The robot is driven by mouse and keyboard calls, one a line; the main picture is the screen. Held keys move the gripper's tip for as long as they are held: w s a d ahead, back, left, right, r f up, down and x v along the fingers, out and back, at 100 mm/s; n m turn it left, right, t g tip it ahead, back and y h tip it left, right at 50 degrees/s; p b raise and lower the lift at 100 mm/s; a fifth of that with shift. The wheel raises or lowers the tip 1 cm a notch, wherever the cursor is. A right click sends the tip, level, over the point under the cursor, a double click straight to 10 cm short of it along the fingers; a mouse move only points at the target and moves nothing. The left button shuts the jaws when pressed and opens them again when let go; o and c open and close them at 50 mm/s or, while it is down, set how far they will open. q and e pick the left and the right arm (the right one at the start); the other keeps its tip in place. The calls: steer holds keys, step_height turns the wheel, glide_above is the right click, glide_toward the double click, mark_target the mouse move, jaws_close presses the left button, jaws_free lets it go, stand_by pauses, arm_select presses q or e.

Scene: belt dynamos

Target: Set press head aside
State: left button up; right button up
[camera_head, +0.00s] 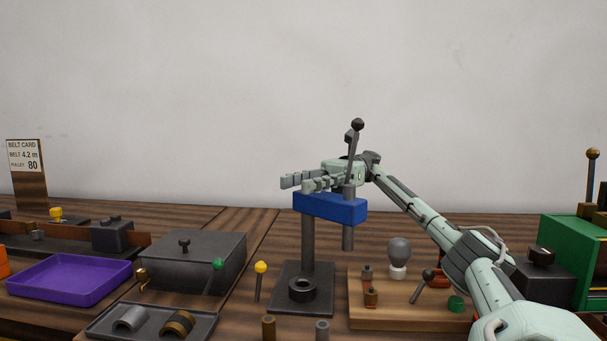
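The press head is a blue block (330,208) on an upright grey post (308,244), which rises from a dark square base (318,305). A grey ram (348,235) hangs below its right end. A dark lever (353,155) with a round knob stands above that end. My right gripper (293,184) is just above the blue block, behind the lever, with its fingers pointing left. The fingers look apart, with nothing seen between them. Whether it touches the block or lever I cannot tell. My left gripper is not in view.
A wooden board (376,318) with a bulb (399,252) and small parts lies right of the press. A grey box (195,262), purple tray (70,279) and dark tray of curved parts (100,325) are left. A green box (572,258) stands far right.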

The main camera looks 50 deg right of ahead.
step_height(320, 180, up, 10)
stand_by(0.6)
